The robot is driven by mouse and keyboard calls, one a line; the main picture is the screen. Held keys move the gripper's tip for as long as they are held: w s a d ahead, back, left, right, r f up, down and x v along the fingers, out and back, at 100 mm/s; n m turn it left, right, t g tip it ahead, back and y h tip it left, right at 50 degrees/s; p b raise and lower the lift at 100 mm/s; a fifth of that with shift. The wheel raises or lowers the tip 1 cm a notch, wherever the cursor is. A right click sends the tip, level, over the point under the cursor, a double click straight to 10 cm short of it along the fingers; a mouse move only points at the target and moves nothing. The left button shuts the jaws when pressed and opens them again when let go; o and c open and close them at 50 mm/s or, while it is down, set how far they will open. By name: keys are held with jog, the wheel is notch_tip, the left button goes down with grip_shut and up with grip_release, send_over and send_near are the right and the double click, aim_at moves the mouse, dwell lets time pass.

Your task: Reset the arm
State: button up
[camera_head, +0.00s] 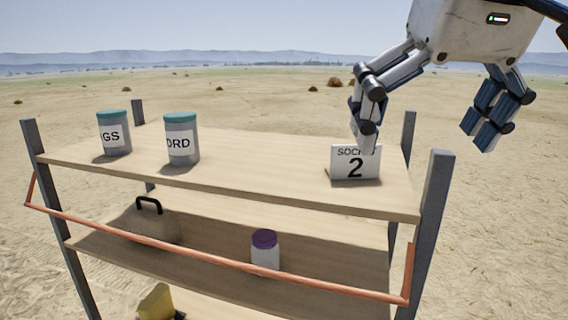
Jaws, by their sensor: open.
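My gripper (428,143) is at the upper right, above the right end of the shelf unit's top board. Its two fingers are spread wide apart with nothing between them. I cannot tell whether the finger touches the card. The right finger hangs out past the shelf's right end.
Two teal-lidded grey jars (114,142) (181,150) stand on the top board (260,165). A purple-lidded jar (265,256) and a black-handled box (150,228) are on the middle board. An orange rail (215,257) crosses the front. A yellow object (155,302) sits below. Open desert surrounds the shelf.

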jog(key=s+f, duration=0.3)
jog(key=f, duration=1.4)
jog(key=s+f, duration=0.3)
jog(key=f, duration=1.4)
jog(key=shift+a+f+m+t, duration=0.2)
jog(key=shift+m+t, duration=0.2)
jog(key=shift+g, duration=0.5)
jog(key=f+b, duration=0.8)
jog(key=s+f+b, duration=0.1)
jog(key=f+b, duration=0.7)
jog(key=f, duration=0.1)
jog(key=s+f+b, duration=0.1)
jog(key=f+b, duration=0.7)
jog(key=f, duration=0.1)
jog(key=shift+f+b, duration=0.15)
jog(key=shift+b, duration=0.2)
jog(key=shift+c, duration=0.4)
